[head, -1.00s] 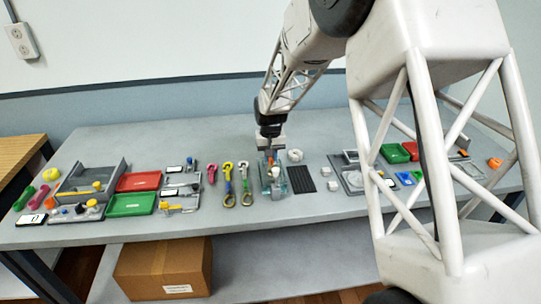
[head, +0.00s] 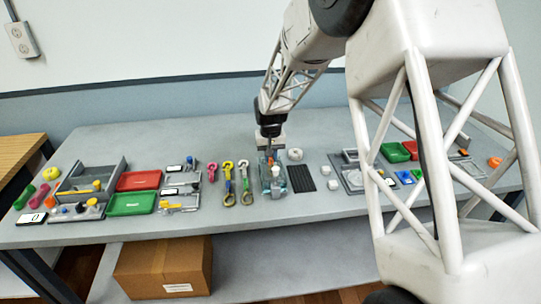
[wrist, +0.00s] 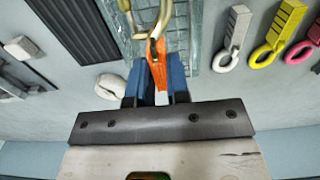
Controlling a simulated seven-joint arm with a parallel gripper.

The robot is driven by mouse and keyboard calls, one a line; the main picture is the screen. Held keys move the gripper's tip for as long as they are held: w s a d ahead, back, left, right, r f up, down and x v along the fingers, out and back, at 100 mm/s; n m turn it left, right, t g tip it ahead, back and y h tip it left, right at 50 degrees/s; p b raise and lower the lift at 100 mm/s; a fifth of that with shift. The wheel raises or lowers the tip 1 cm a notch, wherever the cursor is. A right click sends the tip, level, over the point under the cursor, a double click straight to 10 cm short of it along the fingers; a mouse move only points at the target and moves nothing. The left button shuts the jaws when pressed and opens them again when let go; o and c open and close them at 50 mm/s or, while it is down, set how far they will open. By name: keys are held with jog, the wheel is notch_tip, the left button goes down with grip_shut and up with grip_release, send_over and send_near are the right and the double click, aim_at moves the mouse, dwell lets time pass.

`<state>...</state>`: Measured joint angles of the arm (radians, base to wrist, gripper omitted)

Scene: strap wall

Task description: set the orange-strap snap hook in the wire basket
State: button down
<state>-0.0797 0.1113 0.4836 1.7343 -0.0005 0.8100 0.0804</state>
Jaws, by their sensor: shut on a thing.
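My gripper (wrist: 158,88) is shut on the orange strap (wrist: 154,65) of the snap hook, with blue fingers on either side of it. The strap's metal hook (wrist: 157,20) extends away from the fingers, over the wire basket (wrist: 113,12) in the wrist view. In the head view, my gripper (head: 270,152) is above the far part of the basket (head: 284,188), which stands near the middle of the bench. I cannot tell whether the hook touches the basket. The fingers hide part of the strap.
Several other strap hooks, including a pink one (head: 212,171) and a yellow one (wrist: 275,42), lie beside the basket. A black ribbed mat (head: 303,179) and a white roll (head: 295,154) are on its other side. Red (head: 139,180) and green (head: 131,203) trays lie farther left.

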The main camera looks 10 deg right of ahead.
dwell(0.3)
jog(key=c, duration=0.6)
grip_release()
jog(key=shift+r, duration=0.1)
jog(key=shift+r, duration=2.85)
